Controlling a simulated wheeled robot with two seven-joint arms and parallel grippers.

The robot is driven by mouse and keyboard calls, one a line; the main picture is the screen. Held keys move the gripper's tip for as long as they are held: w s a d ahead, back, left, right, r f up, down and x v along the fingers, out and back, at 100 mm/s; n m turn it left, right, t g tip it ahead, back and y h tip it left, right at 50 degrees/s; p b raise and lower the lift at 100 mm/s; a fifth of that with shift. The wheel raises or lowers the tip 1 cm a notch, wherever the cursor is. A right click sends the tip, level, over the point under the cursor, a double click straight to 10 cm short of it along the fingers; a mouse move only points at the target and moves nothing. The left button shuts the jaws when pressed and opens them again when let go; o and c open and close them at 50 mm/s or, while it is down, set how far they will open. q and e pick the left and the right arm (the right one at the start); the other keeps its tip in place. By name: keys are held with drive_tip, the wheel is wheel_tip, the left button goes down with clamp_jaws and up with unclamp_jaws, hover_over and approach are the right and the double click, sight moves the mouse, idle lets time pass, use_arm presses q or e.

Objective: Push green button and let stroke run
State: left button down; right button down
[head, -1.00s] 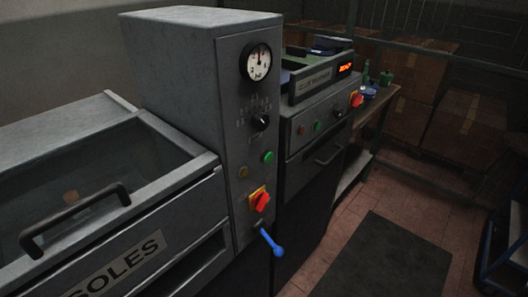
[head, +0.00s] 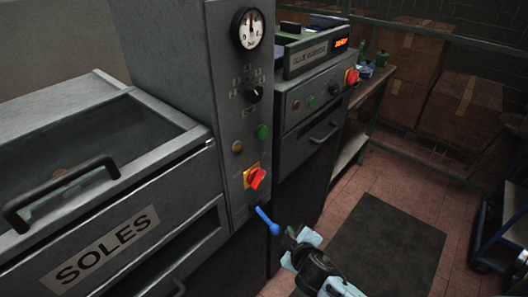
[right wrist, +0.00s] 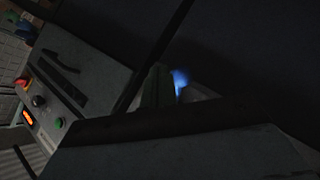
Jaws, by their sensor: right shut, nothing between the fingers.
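The green button (head: 262,131) is on the grey front panel of the press (head: 228,110), below the black knob (head: 254,94) and beside an amber lamp (head: 237,147). Below it is a red rotary switch (head: 256,177) on a yellow plate, and lower a blue-tipped lever (head: 267,220). My right gripper (head: 300,238) is shut and empty, low in front of the panel, just right of the lever and well below the green button. The dark right wrist view shows a blue glint (right wrist: 180,80) near the fingers. My left gripper is not in view.
Left of the panel is a drawer unit labelled SOLES (head: 105,248) with a black handle (head: 62,190). Right is a second machine with a lit orange display (head: 341,43) and its own green button (head: 311,101). A dark mat (head: 385,250) lies on open floor.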

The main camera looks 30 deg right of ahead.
sight(263, 133)
wheel_tip(263, 133, up, 27)
drive_tip(key=d+m+t+h+b, duration=0.1)
drive_tip(key=d+t+h, duration=0.1)
drive_tip(key=t+h, duration=0.2)
drive_tip(key=shift+w+t, duration=0.25)
drive_tip(key=shift+t, duration=0.65)
drive_tip(key=shift+w+a, duration=0.1)
drive_tip(key=w+a, duration=0.3)
drive_tip(key=w, duration=0.5)
drive_tip(key=shift+a, duration=0.15)
idle(0.4)
drive_tip(key=shift+w+a+b, duration=0.2)
drive_tip(key=shift+w+b, duration=0.15)
drive_tip(key=shift+w, duration=0.05)
